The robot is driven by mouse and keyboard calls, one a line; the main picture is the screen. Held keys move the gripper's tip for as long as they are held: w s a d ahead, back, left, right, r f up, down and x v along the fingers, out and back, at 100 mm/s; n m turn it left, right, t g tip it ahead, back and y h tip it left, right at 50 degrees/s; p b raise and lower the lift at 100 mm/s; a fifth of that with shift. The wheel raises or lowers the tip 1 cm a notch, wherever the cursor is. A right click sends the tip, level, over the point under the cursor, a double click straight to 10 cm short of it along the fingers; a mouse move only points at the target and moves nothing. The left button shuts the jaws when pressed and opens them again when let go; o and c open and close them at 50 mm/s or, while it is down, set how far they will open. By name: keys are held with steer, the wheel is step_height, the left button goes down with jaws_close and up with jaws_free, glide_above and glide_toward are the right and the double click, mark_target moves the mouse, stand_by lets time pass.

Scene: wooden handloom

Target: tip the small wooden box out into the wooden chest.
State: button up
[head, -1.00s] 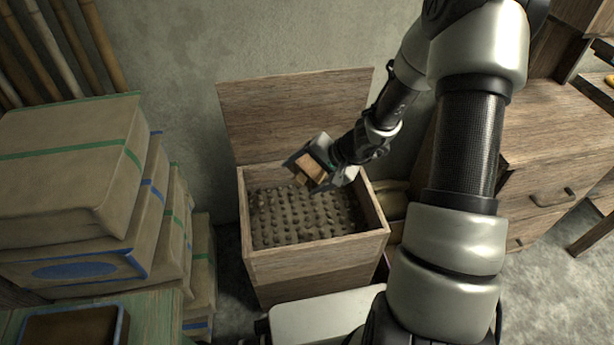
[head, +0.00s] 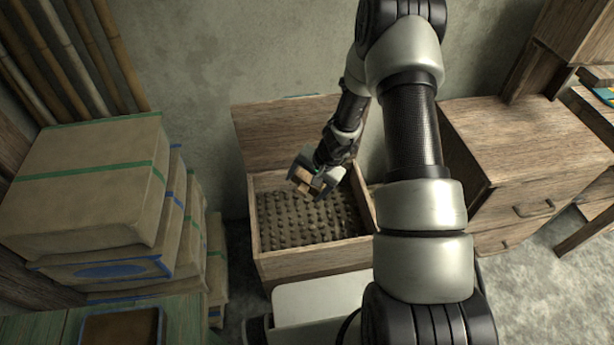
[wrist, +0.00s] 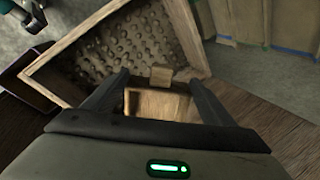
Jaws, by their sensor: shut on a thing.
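The small wooden box (head: 316,182) is pale and held tilted in my gripper (head: 308,189), above the back part of the chest. In the wrist view the box (wrist: 155,104) sits between the two dark fingers. A small wooden piece (wrist: 162,75) shows just beyond it; I cannot tell whether it is part of the box or loose. The wooden chest (head: 318,263) stands open below, its lid (head: 275,135) raised against the wall. Rows of dark lumps cover its inside. The chest also shows in the wrist view (wrist: 62,48).
Stacked tan bales (head: 85,190) with green and blue bands stand left of the chest. A green table with a blue-rimmed tray (head: 160,325) is at front left. A wooden drawer cabinet (head: 520,150) stands at right. Bamboo poles (head: 75,60) lean at back left.

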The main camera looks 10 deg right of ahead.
steer(key=shift+w+a+r+g+h+p, duration=0.25)
steer(key=shift+r+g+h+p, duration=0.35)
steer(key=shift+p, duration=4.65)
steer(key=shift+a+h+p, duration=0.15)
steer(key=shift+h+p, duration=0.25)
steer(key=shift+p, duration=0.65)
steer(key=shift+p, duration=0.55)
steer(key=shift+w+a+f+g+b, duration=0.1)
steer(key=shift+w+f+g+b, duration=0.05)
steer(key=shift+f+g+b, duration=0.3)
steer(key=shift+w+r+g+h, duration=0.1)
steer(key=shift+r+g+h, duration=0.15)
steer(key=shift+r+h, duration=0.25)
